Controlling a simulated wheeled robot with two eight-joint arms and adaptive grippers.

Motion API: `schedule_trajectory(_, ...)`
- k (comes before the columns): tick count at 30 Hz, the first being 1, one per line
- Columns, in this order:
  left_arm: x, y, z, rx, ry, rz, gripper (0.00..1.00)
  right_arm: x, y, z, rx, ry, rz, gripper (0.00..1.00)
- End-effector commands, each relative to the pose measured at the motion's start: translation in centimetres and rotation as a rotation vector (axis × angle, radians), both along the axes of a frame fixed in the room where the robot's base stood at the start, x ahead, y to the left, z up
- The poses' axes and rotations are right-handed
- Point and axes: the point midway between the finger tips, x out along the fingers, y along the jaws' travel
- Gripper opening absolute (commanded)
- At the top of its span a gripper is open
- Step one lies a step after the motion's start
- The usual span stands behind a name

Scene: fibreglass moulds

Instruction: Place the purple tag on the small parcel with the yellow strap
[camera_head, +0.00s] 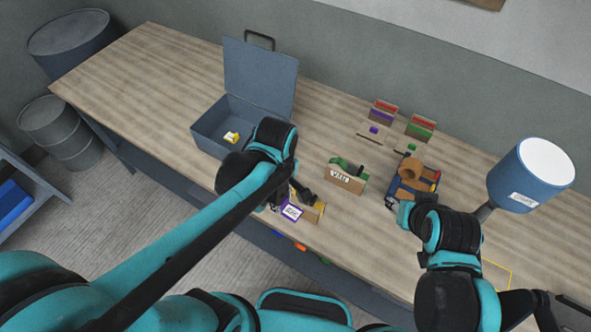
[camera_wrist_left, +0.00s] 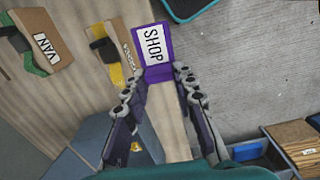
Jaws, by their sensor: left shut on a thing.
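The purple tag (camera_head: 291,211), with a white label reading SHOP, is in my left gripper (camera_head: 280,203) by the table's front edge. In the left wrist view the tag (camera_wrist_left: 153,45) extends beyond the fingertips of the left gripper (camera_wrist_left: 160,78), its label facing the camera. The small parcel with the yellow strap (camera_head: 315,210) is just right of the tag, partly hidden by it and the gripper. In the wrist view this parcel (camera_wrist_left: 120,55) is left of the tag; I cannot tell whether they touch. My right gripper (camera_head: 397,208) is beside the blue caddy, its fingers unclear.
A parcel labelled VAN with a green strap (camera_head: 346,180) stands nearby. An open blue-grey box (camera_head: 213,140) holds a yellow item. A caddy with a brown roll (camera_head: 410,173), small tag racks (camera_head: 421,127) and a blue lamp (camera_head: 531,175) are to the right. The table's far left is clear.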

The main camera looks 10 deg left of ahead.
Motion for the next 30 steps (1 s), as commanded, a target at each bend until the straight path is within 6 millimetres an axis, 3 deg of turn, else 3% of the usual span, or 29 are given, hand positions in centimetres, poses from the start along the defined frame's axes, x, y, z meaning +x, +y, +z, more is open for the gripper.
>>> schedule_trajectory(5,0.6,0.0,-0.2,0.000,0.000,0.066,0.13,0.0,0.0,-0.2,0.000,0.000,0.000,0.40)
schedule_trajectory(15,8.3,1.6,-5.1,0.000,0.000,0.066,0.13,0.0,0.0,-2.5,0.000,0.000,0.000,0.40)
schedule_trajectory(18,9.8,1.9,-5.9,0.000,0.000,0.064,0.13,0.0,0.0,-2.7,0.000,0.000,0.000,0.40)
schedule_trajectory(25,10.8,2.1,-6.9,0.000,0.000,0.063,0.13,0.0,0.0,-3.0,0.000,0.000,0.000,0.40)
schedule_trajectory(30,10.8,2.1,-9.5,0.000,0.000,0.063,0.13,0.0,0.0,-3.9,0.000,0.000,0.000,0.40)
